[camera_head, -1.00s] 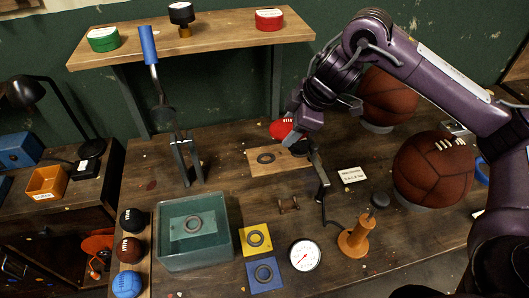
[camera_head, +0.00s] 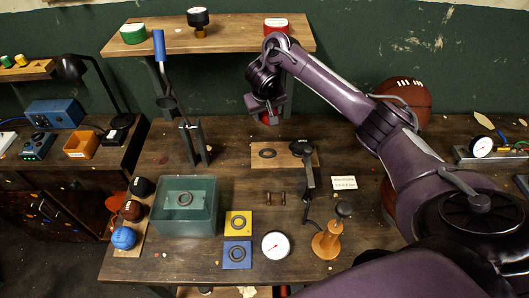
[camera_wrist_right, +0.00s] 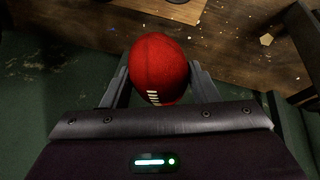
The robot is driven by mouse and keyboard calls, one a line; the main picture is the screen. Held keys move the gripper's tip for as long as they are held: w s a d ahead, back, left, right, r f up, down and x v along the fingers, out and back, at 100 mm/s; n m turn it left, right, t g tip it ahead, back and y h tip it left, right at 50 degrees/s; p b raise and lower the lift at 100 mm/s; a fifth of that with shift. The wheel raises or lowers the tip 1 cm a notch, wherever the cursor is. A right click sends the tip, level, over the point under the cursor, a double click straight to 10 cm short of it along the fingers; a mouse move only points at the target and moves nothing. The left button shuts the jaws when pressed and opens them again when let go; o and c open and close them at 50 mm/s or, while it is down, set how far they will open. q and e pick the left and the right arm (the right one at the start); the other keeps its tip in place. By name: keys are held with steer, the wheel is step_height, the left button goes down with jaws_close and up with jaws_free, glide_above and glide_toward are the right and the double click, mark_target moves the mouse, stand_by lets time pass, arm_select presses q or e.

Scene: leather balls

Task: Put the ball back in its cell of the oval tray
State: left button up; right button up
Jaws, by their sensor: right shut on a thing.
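A small red ball (camera_wrist_right: 160,65) with white lacing is held between the two fingers of my right gripper (camera_wrist_right: 162,84) in the wrist view. In the head view my right gripper (camera_head: 266,112) hangs over the back part of the bench, below the shelf. Only a bit of the red ball (camera_head: 268,118) shows there, mostly hidden by the gripper. A black, a brown and a blue ball (camera_head: 124,238) sit in a row on a wooden strip at the bench's left end. My left gripper is not in view.
A glass box (camera_head: 188,226) stands right of the ball row. Yellow and blue plates, a dial gauge (camera_head: 276,245) and an orange stand (camera_head: 328,240) are at the front. A lever press (camera_head: 190,140) rises left of my gripper. A large basketball (camera_head: 408,95) is at the right.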

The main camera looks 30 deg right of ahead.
step_height(320, 180, down, 5)
steer(key=b, duration=0.3)
steer(key=shift+f, duration=0.15)
step_height(320, 180, down, 8)
steer(key=b, duration=0.5)
steer(key=shift+s+d+f+b, duration=0.1)
steer(key=shift+s+f+b, duration=0.1)
steer(key=shift+b, duration=0.2)
steer(key=shift+w+f, duration=0.2)
steer(key=shift+f, duration=0.25)
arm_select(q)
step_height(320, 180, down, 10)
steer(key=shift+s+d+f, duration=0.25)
arm_select(e)
steer(key=shift+s+f, duration=0.1)
steer(key=shift+f, duration=0.05)
steer(key=o, duration=1.1)
steer(key=shift+f, duration=0.1)
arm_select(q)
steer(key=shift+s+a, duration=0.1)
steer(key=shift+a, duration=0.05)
